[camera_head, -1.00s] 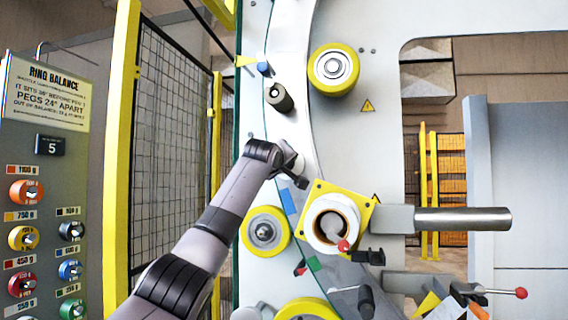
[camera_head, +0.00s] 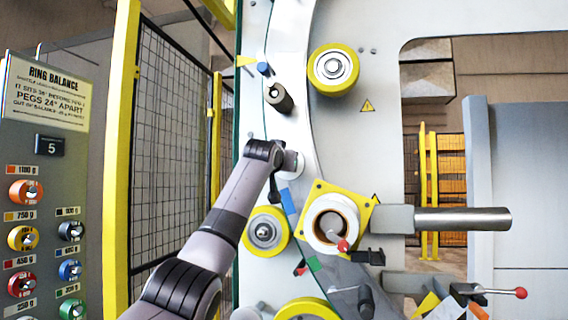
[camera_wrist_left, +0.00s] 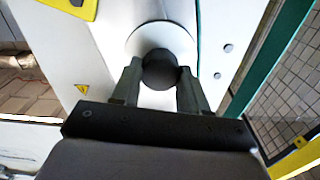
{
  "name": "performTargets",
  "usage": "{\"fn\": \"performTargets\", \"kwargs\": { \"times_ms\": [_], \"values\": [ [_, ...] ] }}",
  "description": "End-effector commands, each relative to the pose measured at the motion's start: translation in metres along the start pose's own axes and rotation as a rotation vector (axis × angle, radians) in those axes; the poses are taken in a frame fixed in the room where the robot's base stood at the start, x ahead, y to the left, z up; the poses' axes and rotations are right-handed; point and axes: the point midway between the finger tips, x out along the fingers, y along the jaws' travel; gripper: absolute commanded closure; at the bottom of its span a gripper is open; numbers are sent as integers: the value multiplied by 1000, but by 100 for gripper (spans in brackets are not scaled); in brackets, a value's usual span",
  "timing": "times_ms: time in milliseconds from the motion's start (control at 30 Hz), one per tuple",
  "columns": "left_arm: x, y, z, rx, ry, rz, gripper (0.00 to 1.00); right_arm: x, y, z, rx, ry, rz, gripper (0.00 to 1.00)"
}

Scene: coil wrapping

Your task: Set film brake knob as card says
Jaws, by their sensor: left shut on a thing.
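A dark round knob (camera_wrist_left: 159,70) stands in front of a white disc (camera_wrist_left: 160,38) on the pale machine panel. In the left wrist view, my left gripper (camera_wrist_left: 158,80) has one finger on each side of the knob and is shut on it. In the head view, my left gripper (camera_head: 284,164) is at the white disc (camera_head: 294,162), and my wrist hides the knob. I cannot read any setting mark around the knob. No card about the film brake can be read. My right gripper is not in view.
A yellow-rimmed roller (camera_head: 334,69) and a dark peg (camera_head: 279,98) are above. A yellow plate with a white spool (camera_head: 325,228) and another roller (camera_head: 265,231) are below. A mesh fence (camera_head: 175,140) and the ring balance board (camera_head: 45,130) stand left.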

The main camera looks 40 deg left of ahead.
Motion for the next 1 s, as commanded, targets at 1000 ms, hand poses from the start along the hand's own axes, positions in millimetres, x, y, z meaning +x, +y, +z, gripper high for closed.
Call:
{"fn": "performTargets", "kwargs": {
  "times_ms": [1000],
  "values": [
    [0,1,1,816,0,1,87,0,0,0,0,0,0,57]
  ]
}}
